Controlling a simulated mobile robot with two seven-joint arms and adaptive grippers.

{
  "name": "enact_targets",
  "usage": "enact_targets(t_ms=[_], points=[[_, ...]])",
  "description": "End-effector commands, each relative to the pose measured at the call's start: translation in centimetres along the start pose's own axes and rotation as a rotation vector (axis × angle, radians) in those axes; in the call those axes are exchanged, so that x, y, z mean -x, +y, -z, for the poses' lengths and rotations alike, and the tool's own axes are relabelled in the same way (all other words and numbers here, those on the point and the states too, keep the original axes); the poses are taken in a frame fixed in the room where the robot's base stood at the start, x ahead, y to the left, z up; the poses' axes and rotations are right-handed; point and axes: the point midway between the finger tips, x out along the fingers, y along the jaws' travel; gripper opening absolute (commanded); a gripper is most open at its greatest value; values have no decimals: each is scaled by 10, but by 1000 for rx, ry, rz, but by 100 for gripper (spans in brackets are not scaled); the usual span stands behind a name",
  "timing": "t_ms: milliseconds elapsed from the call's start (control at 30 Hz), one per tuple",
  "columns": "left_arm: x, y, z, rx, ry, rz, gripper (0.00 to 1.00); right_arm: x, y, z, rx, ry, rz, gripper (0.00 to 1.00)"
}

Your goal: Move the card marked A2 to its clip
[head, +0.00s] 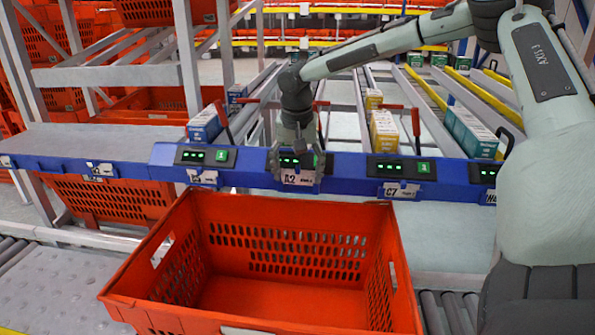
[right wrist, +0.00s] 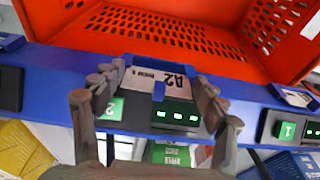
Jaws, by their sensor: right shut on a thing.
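The white card marked A2 (head: 291,178) is at the front of the blue rail (head: 345,172), below a display with green lights. It shows upside down in the right wrist view (right wrist: 143,80). My right gripper (head: 302,174) is shut on the card, with a finger at each side edge. A blue clip tab (right wrist: 158,92) overlaps the card's middle edge in the right wrist view. The fingers partly hide the card and clip in the head view. My left gripper is not in view.
An empty orange tote (head: 290,213) stands just in front of the rail. Other cards hang along the rail, including one marked C7 (head: 392,190). Small boxes, such as a yellow one (head: 384,133) and a teal one (head: 470,132), stand on the sloped lanes behind.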

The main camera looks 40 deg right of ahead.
Motion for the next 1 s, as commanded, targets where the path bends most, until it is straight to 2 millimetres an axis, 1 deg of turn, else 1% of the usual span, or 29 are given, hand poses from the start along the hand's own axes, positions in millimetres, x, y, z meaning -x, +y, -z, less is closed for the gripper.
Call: enact_targets(t_ms=[500,767,800,967,1000], points=[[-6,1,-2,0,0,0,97,-13,0,-3,0,-1,-1,56],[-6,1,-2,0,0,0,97,-14,0,-3,0,-1,-1,56],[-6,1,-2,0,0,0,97,-14,1,-3,0,-1,-1,76],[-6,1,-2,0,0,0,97,-14,1,-3,0,-1,-1,96],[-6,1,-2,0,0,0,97,-14,1,-3,0,-1,-1,96]])
